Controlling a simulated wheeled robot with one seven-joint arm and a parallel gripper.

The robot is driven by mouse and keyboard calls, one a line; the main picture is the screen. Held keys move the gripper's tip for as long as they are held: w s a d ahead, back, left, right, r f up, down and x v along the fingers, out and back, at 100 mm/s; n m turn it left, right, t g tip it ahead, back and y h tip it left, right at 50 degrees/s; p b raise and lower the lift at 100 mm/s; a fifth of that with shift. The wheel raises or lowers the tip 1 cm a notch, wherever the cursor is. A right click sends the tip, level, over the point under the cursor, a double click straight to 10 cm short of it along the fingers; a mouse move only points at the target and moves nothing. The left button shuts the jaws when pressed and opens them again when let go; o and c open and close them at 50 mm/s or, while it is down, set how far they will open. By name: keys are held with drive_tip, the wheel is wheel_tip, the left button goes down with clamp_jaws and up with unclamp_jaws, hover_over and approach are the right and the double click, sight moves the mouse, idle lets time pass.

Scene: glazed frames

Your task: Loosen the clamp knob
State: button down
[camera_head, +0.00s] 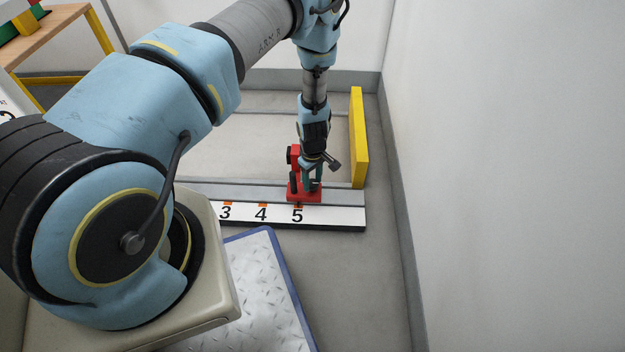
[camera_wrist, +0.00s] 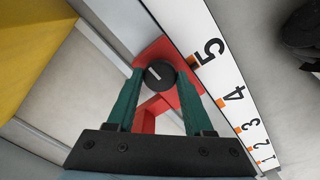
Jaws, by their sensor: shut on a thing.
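The clamp knob (camera_wrist: 159,74) is a round black knob with a pale bar mark across its face. It sits on the red clamp (camera_head: 304,196), which stands on the rail at the number 5. My gripper (camera_wrist: 160,80) points down over the clamp, its two green fingers shut on either side of the knob. In the head view my gripper (camera_head: 307,186) is at the red clamp, and the knob is hidden there by the gripper. The clamp's red body also shows between and beyond the fingers in the wrist view (camera_wrist: 187,100).
A white number strip (camera_head: 335,217) runs along the rail's front edge. A yellow end block (camera_head: 359,140) stands just right of the clamp, with a wall (camera_head: 500,150) beyond it. A blue-edged metal plate (camera_head: 255,285) lies in front. A wooden table (camera_head: 60,35) is at the far left.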

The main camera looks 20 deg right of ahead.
sight(313, 183)
drive_tip(key=shift+c, duration=1.5)
unclamp_jaws()
wheel_tip(313, 183, up, 11)
drive_tip(key=p, duration=0.3)
drive_tip(key=shift+f, duration=0.15)
